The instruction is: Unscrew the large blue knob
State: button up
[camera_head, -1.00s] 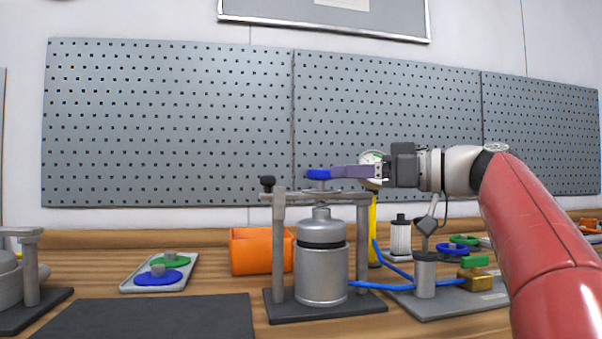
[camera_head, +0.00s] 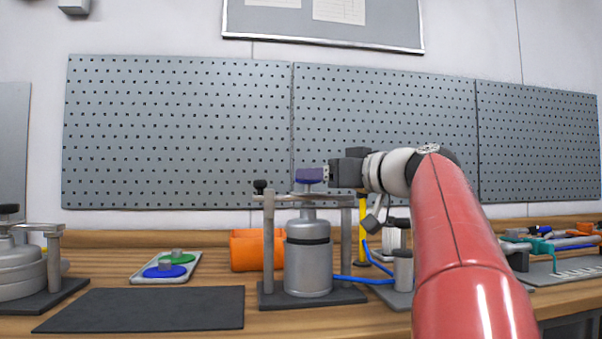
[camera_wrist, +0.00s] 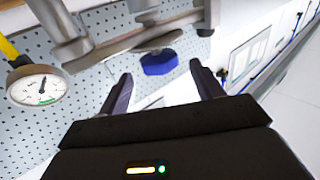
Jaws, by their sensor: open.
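The large blue knob (camera_wrist: 158,63) sits on the crossbar mechanism above the silver drum (camera_head: 307,262). In the wrist view it lies between the tips of my two purple fingers, with a visible gap on each side. My gripper (camera_wrist: 160,70) is open and empty. In the head view my gripper (camera_head: 309,175) is at the top of the drum stand and its finger hides the knob. The stand's crossbar (camera_head: 285,195) and posts frame the drum.
A pressure gauge (camera_wrist: 37,86) is at the left of the wrist view. An orange bin (camera_head: 243,250) stands behind the drum's left side. A tray (camera_head: 140,279) holds green and blue discs. A dark mat (camera_head: 140,309) lies empty at front left. A blue hose (camera_head: 355,279) runs right from the drum.

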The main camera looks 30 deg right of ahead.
jog(key=shift+p+x, duration=0.35)
jog(key=shift+x, duration=1.7)
jog(key=c, duration=1)
jog(key=shift+n+y, duration=0.4)
jog(key=shift+y, duration=0.2)
jog(key=shift+n+g+y+p, duration=0.35)
jog(key=shift+n+g+y, duration=0.35)
jog(key=shift+y, duration=0.3)
jog(key=n+g+y+p, duration=0.3)
jog(key=y, duration=0.1)
jog(key=shift+r, duration=0.2)
jog(key=shift+f+n+g+y+p, duration=0.2)
jog(key=shift+n+g+y+p, duration=0.3)
jog(key=shift+n+g+y, duration=1)
jog(key=shift+g, duration=0.6)
